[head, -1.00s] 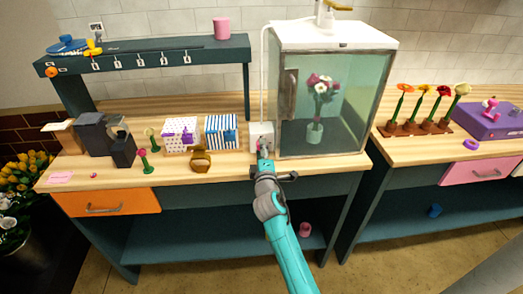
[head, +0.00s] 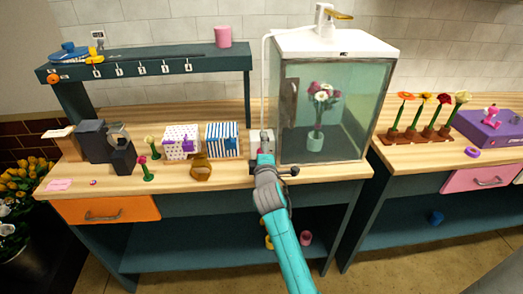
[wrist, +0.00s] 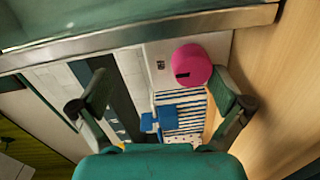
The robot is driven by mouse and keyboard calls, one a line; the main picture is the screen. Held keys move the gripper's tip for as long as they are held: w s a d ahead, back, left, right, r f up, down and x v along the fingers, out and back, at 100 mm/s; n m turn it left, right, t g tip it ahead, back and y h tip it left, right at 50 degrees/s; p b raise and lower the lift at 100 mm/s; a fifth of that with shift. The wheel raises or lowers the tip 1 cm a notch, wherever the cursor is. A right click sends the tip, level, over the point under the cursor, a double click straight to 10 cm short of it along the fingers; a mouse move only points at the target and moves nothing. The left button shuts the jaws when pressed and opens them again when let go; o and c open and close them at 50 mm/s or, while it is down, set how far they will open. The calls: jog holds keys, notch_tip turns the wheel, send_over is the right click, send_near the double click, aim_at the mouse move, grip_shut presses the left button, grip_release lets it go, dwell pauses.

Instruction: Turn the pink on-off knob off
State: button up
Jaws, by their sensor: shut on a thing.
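The pink knob (wrist: 190,65) is round with a dark slot mark, and sits on a white box (wrist: 160,50) in the wrist view. In the head view the white box (head: 256,139) stands left of the glass cabinet (head: 325,110), with my gripper (head: 265,158) in front, hiding most of the knob. The mark's on or off meaning is not readable.
A blue-striped box (head: 222,140), a dotted box (head: 181,141) and a brown holder (head: 201,170) stand left of the white box. The cabinet holds flowers in a pot (head: 315,141). The counter's front edge runs under my arm.

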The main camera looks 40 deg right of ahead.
notch_tip(320, 180, up, 7)
jog(key=t, duration=0.1)
jog(key=shift+s+a+h, duration=0.15)
jog(key=shift+s+h, duration=0.15)
jog(key=shift+h, duration=0.1)
jog(key=shift+g+y, duration=0.3)
jog(key=shift+g, duration=0.2)
jog(key=f, duration=0.6)
jog(key=shift+w+d, duration=0.2)
jog(key=shift+w, duration=0.1)
jog(key=shift+s+r, duration=0.1)
jog(key=shift+c, duration=0.5)
jog(key=shift+s+a, duration=0.25)
jog(key=shift+a, duration=0.05)
jog(key=shift+c, duration=0.8)
jog(key=shift+s+a, duration=0.3)
jog(key=shift+s, duration=0.3)
jog(key=shift+c, duration=1)
jog(key=shift+s+a+f, duration=0.1)
jog(key=shift+s+f, duration=0.05)
jog(key=shift+f, duration=0.1)
jog(key=shift+s+a+f, duration=0.3)
jog(key=shift+s+a, duration=0.3)
jog(key=shift+s, duration=0.25)
jog(key=v, duration=0.8)
jog(key=shift+f, duration=0.5)
